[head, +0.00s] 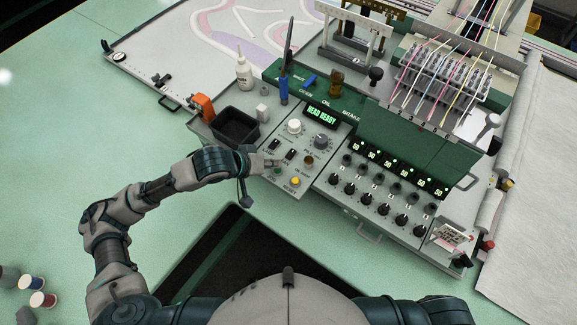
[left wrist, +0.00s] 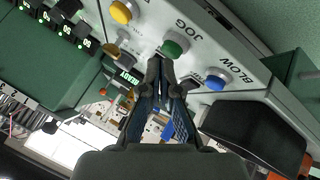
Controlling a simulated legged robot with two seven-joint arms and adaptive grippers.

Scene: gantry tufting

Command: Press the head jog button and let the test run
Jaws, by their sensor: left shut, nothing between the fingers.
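The control panel (head: 290,207) carries a green button (left wrist: 176,48) with the word JOG beside it in the left wrist view. In the head view the green button (head: 277,172) is small, right at my left gripper's tip. My left gripper (head: 271,162) is shut and empty. In the left wrist view its fingertips (left wrist: 160,66) lie just beside the green button; I cannot tell whether they touch it. The display (head: 322,114) reads HEAD READY in green. My right gripper is not in view.
A yellow button (head: 295,182) and a blue button (left wrist: 216,78) marked BLOW flank the green one. Knobs and switches stand close by. A black tray (head: 236,126), white bottle (head: 244,72) and orange item (head: 202,106) sit behind. The green table at left is mostly clear.

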